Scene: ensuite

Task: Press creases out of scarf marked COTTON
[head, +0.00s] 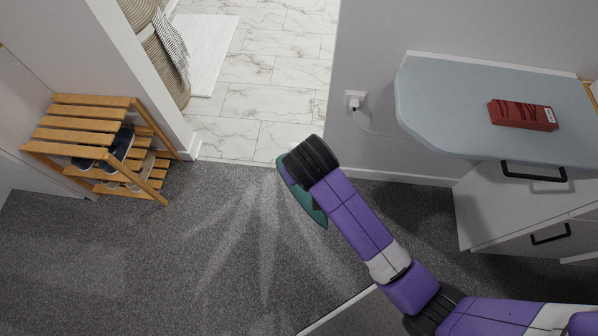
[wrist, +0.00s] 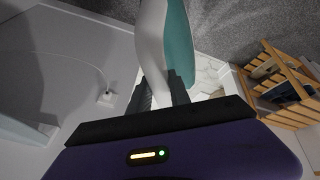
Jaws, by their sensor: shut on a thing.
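A dark red folded scarf (head: 523,114) lies on the ironing board (head: 440,110) at the right of the head view. It has dark crease-like marks and a small white tag, too small to read. My gripper (wrist: 160,92) is shut on an iron, which shows teal and white in the wrist view (wrist: 180,45). In the head view the iron (head: 305,200) is partly hidden under my wrist, held over the carpet well left of the board. Pale streaks fan down from it, like steam. The scarf is not in the wrist view.
A wall socket (head: 355,99) has a thin white cord running towards the board. A drawer unit (head: 490,205) with black handles stands below the board. A wooden shoe rack (head: 85,125) is at left. A doorway opens onto marble tiles (head: 260,75). Carpet (head: 170,250) between is clear.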

